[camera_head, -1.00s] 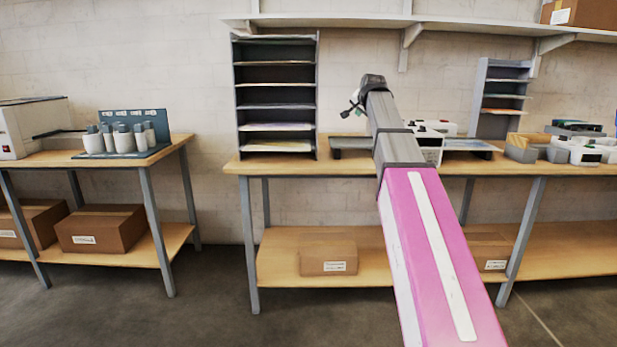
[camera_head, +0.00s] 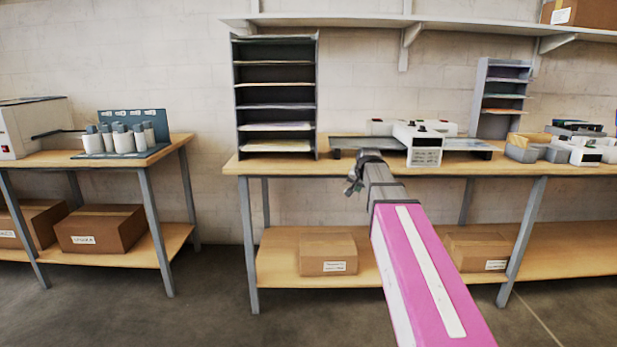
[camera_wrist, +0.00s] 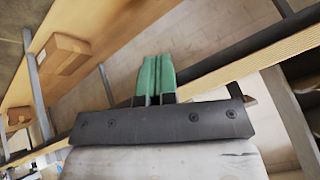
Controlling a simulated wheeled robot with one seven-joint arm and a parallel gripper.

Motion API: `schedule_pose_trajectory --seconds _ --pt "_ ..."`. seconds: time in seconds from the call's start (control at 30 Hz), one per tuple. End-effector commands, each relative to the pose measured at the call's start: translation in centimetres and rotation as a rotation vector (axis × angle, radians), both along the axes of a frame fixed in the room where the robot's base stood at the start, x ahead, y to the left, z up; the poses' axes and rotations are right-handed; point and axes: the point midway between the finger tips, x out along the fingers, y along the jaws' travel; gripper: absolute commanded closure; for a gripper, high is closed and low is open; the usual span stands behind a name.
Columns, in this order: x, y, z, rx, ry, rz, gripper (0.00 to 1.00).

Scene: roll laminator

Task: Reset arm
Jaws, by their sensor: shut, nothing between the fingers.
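My gripper shows in the wrist view (camera_wrist: 156,78) as two green fingers lying side by side, shut, with nothing between them. In the head view my pink and grey arm reaches forward from the lower right. Its end (camera_head: 357,180) is in front of the front edge of the middle workbench (camera_head: 215,165). The fingertips are too small to make out there. The roll laminator (camera_head: 425,143), a white and grey machine, stands on that bench behind my arm. In the wrist view the gripper is close to a bench edge (camera_wrist: 255,62), apparently not touching it.
A tall paper rack (camera_head: 236,105) stands left of the laminator, and a smaller rack (camera_head: 482,100) stands to its right. Grey bins (camera_head: 525,152) sit at the right. Cardboard boxes (camera_head: 328,254) lie on the lower shelf. Open floor separates the middle bench from the left bench (camera_head: 180,145).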

Motion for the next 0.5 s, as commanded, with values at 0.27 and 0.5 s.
schedule_pose_trajectory --seconds 0.27,0.5 --pt "-8.0 0.2 -12.0 -0.077 0.181 0.116 1.00" --pt "-15.6 0.2 -20.4 -0.130 0.334 0.226 1.00"
